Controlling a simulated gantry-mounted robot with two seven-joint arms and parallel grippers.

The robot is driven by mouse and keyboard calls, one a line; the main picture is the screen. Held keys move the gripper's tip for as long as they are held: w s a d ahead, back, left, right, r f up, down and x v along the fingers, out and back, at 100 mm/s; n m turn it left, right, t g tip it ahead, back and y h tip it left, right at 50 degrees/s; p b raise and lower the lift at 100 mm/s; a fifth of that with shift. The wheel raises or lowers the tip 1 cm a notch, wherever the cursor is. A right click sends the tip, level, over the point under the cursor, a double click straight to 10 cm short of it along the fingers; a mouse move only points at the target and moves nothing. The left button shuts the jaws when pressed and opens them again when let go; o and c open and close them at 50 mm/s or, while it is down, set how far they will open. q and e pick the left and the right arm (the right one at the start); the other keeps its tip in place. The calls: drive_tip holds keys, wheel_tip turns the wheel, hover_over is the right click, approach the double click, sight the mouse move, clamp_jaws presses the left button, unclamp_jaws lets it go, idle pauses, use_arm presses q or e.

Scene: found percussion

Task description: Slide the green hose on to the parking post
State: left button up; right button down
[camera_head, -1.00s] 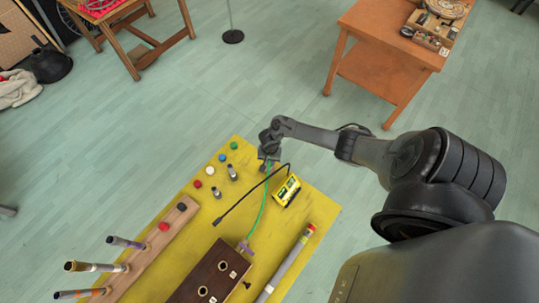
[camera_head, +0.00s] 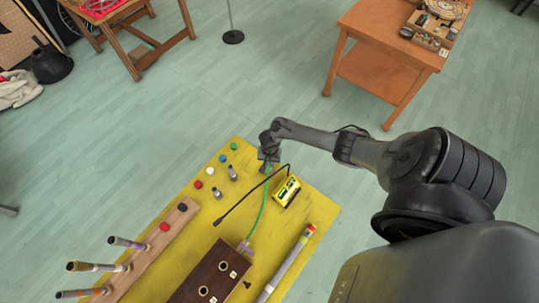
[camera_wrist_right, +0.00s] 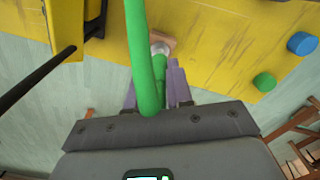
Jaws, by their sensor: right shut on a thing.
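The green hose (camera_head: 261,211) runs across the yellow board from the purple fitting (camera_head: 246,247) by the dark box up to my right gripper (camera_head: 268,157). In the right wrist view the hose (camera_wrist_right: 143,50) arches close before the camera. My right gripper (camera_wrist_right: 155,90), with purplish fingers, is shut on the hose near its end. Just beyond the hose end is a pale round tip on a small wooden block, apparently the parking post (camera_wrist_right: 161,47). I cannot tell whether the hose end is around the tip, touching it or apart. My left gripper is not in view.
A yellow device (camera_head: 287,191) with a black cable (camera_head: 250,192) stands close to the hose. A dark box (camera_head: 212,275), a long grey tube (camera_head: 285,264), a wooden rail (camera_head: 150,248) with pegs, and several coloured caps lie on the yellow board (camera_head: 312,206).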

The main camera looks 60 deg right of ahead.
drive_tip(key=shift+f+b, duration=0.9)
drive_tip(key=shift+f, duration=0.5)
drive_tip(key=c, duration=0.9)
unclamp_jaws()
wheel_tip(320, 180, up, 11)
drive_tip(key=p, duration=0.4)
drive_tip(key=shift+f, duration=0.1)
